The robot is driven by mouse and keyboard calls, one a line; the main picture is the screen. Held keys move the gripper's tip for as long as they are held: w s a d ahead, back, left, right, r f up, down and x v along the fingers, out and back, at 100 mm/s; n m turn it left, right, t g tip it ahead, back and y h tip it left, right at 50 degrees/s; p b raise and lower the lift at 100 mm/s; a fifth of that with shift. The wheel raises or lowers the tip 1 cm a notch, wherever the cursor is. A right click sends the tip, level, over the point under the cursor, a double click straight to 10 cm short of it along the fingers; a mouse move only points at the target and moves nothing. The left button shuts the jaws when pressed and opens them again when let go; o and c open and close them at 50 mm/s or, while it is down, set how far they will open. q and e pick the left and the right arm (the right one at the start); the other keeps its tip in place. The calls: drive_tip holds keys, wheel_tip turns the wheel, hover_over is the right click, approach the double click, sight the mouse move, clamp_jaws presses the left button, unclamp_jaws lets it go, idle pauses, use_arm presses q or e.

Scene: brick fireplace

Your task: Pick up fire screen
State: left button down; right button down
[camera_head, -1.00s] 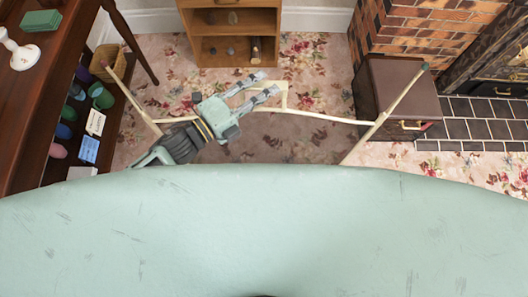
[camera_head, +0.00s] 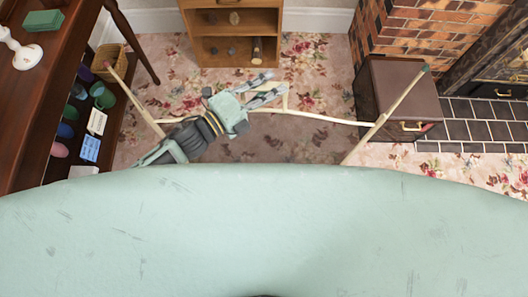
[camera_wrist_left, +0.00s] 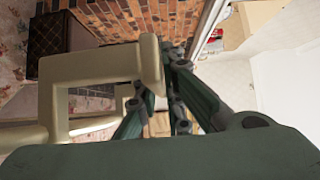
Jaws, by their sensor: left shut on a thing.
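The fire screen (camera_head: 325,118) is a cream frame with two slanting posts and a dark see-through panel, standing on the floral carpet. A small cream loop handle rises from the middle of its top rail. My left gripper (camera_head: 277,83) reaches in from the left over the top rail, with its fingertips at this handle, and it is shut on it. In the left wrist view the thick cream handle (camera_wrist_left: 95,68) fills the left and centre, by the green finger links. The exact contact is partly hidden. My right gripper is not in view.
A brown chest (camera_head: 400,82) stands close behind the screen's right post, by the brick fireplace (camera_head: 425,35). A small wooden shelf (camera_head: 236,30) stands at the back. A dark wood table (camera_head: 40,80) with several items under it is at the left. Carpet lies between.

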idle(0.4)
use_arm(q)
drive_tip(key=shift+w+r, duration=0.1)
drive_tip(key=shift+r, duration=0.2)
